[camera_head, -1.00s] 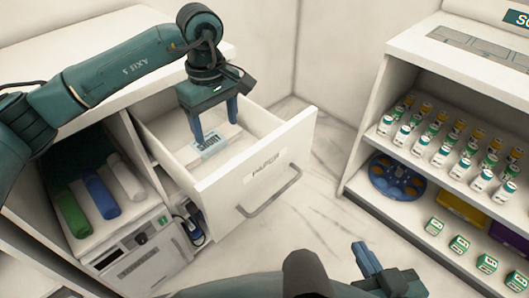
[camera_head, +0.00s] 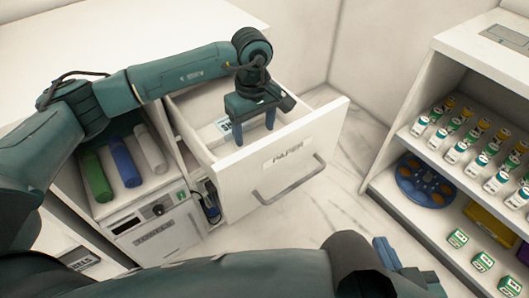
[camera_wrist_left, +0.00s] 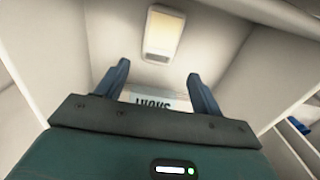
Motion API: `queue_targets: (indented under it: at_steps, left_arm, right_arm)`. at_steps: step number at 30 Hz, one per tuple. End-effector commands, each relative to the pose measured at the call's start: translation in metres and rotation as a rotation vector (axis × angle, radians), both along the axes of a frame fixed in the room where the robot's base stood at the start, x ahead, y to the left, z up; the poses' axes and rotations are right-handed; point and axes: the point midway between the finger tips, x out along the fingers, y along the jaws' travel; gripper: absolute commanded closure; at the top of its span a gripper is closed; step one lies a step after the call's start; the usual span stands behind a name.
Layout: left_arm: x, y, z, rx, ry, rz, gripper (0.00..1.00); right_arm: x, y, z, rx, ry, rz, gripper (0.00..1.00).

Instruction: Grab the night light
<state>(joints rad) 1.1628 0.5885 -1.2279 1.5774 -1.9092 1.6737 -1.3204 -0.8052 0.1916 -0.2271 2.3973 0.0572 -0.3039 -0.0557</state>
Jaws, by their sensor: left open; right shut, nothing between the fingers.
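A pale rectangular thing with a warm yellowish face, which looks like the night light (camera_wrist_left: 163,33), lies in the drawer beyond my left fingertips in the left wrist view. I cannot make it out in the head view, where the drawer front and gripper may hide it. My left gripper (camera_head: 254,132) points down over the open drawer marked PAPER (camera_head: 310,150), near its front panel. It is open and empty, and its fingers also show in the left wrist view (camera_wrist_left: 158,73). My right gripper (camera_head: 388,255) is shut and empty at the bottom of the head view.
A label card (camera_head: 223,126) lies in the drawer, behind my left gripper. Green, blue and white rolls (camera_head: 124,163) lie in the cubby on the left. Shelves on the right hold several bottles, a blue reel (camera_head: 425,182) and small boxes. The marble floor between is clear.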

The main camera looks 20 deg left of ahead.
Motion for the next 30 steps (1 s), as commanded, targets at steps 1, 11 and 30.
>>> queue_targets:
  at_steps: [1, 11, 30]
  left_arm:
    - [0.000, -0.002, -0.009, 0.000, 0.004, -0.001, 0.33]
    - [0.003, -0.003, -0.043, 0.001, 0.001, 0.000, 0.33]
    - [0.003, -0.003, -0.042, 0.001, 0.001, 0.000, 0.74]
  right_arm:
    - [0.000, 0.000, -0.002, -0.002, 0.000, 0.002, 1.00]
    - [0.000, 0.003, -0.007, -0.013, 0.009, 0.011, 1.00]
    - [0.001, 0.003, -0.006, -0.010, 0.004, 0.012, 1.00]
